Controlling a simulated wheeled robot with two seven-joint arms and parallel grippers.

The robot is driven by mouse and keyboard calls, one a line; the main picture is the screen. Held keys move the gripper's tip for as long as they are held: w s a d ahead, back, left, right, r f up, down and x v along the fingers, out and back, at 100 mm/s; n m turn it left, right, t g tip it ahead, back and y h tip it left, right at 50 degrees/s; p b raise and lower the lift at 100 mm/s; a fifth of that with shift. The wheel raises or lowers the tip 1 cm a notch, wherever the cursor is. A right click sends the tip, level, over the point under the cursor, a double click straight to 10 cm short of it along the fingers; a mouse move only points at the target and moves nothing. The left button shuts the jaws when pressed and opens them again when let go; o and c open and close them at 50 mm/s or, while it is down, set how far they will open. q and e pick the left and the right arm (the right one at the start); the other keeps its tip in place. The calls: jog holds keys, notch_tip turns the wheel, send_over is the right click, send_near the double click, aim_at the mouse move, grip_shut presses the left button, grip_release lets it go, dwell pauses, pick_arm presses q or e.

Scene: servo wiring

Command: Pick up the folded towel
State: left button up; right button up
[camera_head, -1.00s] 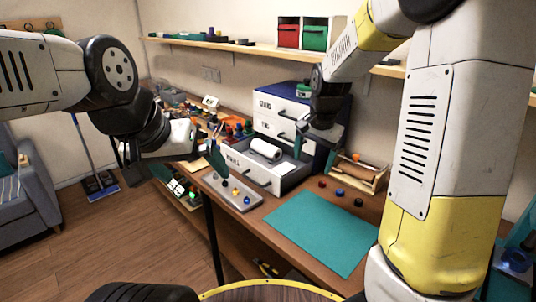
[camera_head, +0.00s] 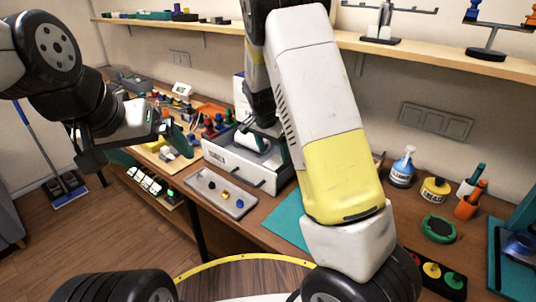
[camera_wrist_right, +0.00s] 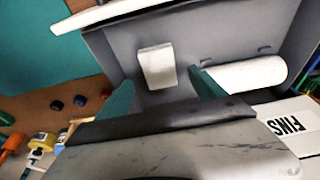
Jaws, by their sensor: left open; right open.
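In the right wrist view, a small white block that looks like the folded towel (camera_wrist_right: 157,66) lies in an open grey drawer (camera_wrist_right: 205,28). My right gripper (camera_wrist_right: 163,92) is open, its teal fingers on either side of the towel's near end in the picture; I cannot tell whether they touch it. A white roll (camera_wrist_right: 248,76) lies beside the right finger. In the head view, my right gripper (camera_head: 279,142) is over the drawer (camera_head: 243,170), partly hidden by my arm, and the towel is hidden. My left gripper (camera_head: 176,138) is open and empty, left of the drawer.
A grey tray with knobs (camera_head: 221,193) lies before the drawer. A teal mat (camera_head: 285,219) is on the bench to its right. A spray bottle (camera_head: 402,167), a yellow jar (camera_head: 435,189) and an orange cup (camera_head: 467,208) stand further right. A shelf (camera_head: 340,40) runs above.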

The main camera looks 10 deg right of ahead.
aim_at(275, 162)
jog(key=shift+x, duration=2.4)
jog(key=shift+d+f, duration=0.1)
jog(key=shift+f, duration=0.1)
jog(key=c, duration=1.4)
jog(key=shift+c, duration=0.2)
jog(key=shift+r, duration=0.15)
